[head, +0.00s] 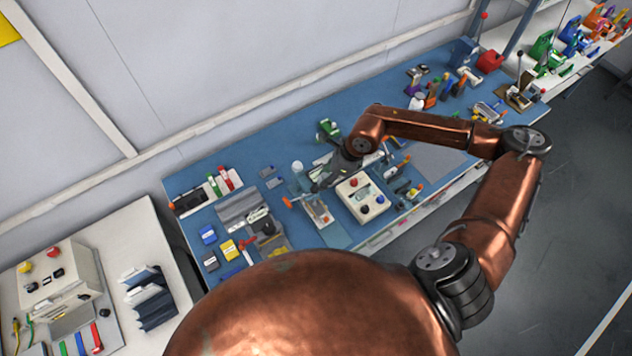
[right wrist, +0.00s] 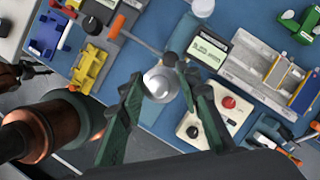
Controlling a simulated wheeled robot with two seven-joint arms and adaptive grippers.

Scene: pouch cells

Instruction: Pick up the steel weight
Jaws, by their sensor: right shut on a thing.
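The steel weight (right wrist: 160,84) is a round, shiny silver piece in the right wrist view. It sits between the two dark green fingers of my right gripper (right wrist: 157,76), which is shut on it. In the head view my right gripper (head: 322,183) is over the middle of the blue bench, left of the box with buttons. I cannot make out the weight there. How far the weight is from the bench top is hard to tell. My left gripper is not in view.
A pale box with red and black buttons (head: 361,199) stands close to the right gripper. A small meter with a display (right wrist: 208,50) and a grey tray (right wrist: 262,70) lie nearby. Yellow (right wrist: 90,68) and blue parts crowd the bench's left part. Bare grey mat (head: 440,163) lies right.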

